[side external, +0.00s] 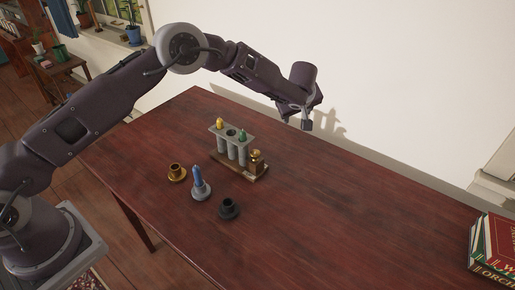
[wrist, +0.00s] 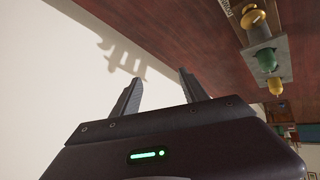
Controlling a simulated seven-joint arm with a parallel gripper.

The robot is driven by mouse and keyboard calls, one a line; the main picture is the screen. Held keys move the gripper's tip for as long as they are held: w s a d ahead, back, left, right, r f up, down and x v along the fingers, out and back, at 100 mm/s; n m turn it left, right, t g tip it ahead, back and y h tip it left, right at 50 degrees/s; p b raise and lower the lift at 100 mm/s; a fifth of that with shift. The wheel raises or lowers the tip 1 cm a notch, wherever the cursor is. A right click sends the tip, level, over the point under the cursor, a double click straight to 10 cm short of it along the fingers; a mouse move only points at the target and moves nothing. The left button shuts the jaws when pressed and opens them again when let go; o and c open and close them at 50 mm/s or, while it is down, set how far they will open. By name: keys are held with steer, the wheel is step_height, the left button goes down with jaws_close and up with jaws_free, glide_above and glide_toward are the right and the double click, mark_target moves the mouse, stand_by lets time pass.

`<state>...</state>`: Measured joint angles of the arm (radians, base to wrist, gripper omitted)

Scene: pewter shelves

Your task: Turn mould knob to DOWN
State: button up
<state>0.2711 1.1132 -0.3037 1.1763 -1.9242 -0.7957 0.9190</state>
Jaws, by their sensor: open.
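The mould (side external: 232,149) is a grey rack of upright tubes on a wooden base, standing on the table. A yellow candle tip (side external: 220,122) and a green one (side external: 242,134) show at its top, with an empty hole between them. A brass knob (side external: 257,158) sits at its right end; which way it is set cannot be told. My gripper (side external: 300,121) is open and empty, above and to the right of the mould, near the wall. Its two fingers (wrist: 159,82) are spread apart.
In front of the mould stand a brass holder (side external: 177,173), a blue candle in a pale blue holder (side external: 200,186) and a dark holder (side external: 229,209). Books (side external: 494,248) are stacked at the far right. A wall runs behind.

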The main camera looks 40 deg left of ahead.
mark_target(256, 152)
steer(key=s+a+f+n+g, duration=0.2)
steer(key=s+g, duration=0.1)
steer(key=s, duration=0.3)
steer(key=s+a+f+n+g, duration=0.1)
steer(key=s+a+n+g, duration=0.15)
steer(key=s, duration=0.35)
steer(key=shift+m+y, duration=0.35)
steer(key=shift+y, duration=0.05)
steer(key=x, duration=0.6)
steer(key=shift+w+d+f, duration=0.2)
steer(key=shift+d+f, duration=0.05)
steer(key=shift+d, duration=0.1)
jaws_close()
